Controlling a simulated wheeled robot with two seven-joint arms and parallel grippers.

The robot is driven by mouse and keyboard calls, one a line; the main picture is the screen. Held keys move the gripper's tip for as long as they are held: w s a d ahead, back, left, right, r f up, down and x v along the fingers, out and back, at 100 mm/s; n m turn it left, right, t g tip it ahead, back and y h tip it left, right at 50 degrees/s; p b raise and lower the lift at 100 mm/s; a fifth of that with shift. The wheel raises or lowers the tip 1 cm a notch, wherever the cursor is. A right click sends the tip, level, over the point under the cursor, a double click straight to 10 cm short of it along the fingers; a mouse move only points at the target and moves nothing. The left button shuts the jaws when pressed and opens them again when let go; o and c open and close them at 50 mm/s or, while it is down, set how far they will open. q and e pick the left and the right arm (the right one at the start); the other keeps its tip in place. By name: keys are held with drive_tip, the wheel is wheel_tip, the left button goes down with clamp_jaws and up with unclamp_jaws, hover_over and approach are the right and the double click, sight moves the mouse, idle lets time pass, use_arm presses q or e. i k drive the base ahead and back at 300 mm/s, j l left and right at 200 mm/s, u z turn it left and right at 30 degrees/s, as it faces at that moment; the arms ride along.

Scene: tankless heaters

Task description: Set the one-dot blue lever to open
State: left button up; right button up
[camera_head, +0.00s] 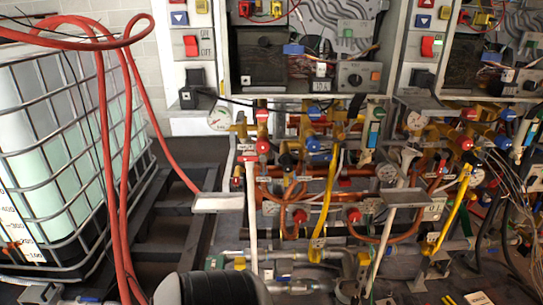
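Several small blue handles show among the copper and brass pipes below the open heater cabinets. One blue handle (313,145) is at the centre, and another blue handle (503,142) is at the right. A low blue lever-like part (90,300) is on the pipe at the bottom left. Dot marks are too small to read, so I cannot tell which one is the one-dot blue lever or how it is set. Neither of my grippers is in view.
A caged white tank (50,130) stands at the left. Red hoses (122,150) hang in front of it. A rounded grey and black part, perhaps mine, covers the bottom centre-left.

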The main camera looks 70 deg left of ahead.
sight(322, 158)
drive_tip(key=u, duration=1.9)
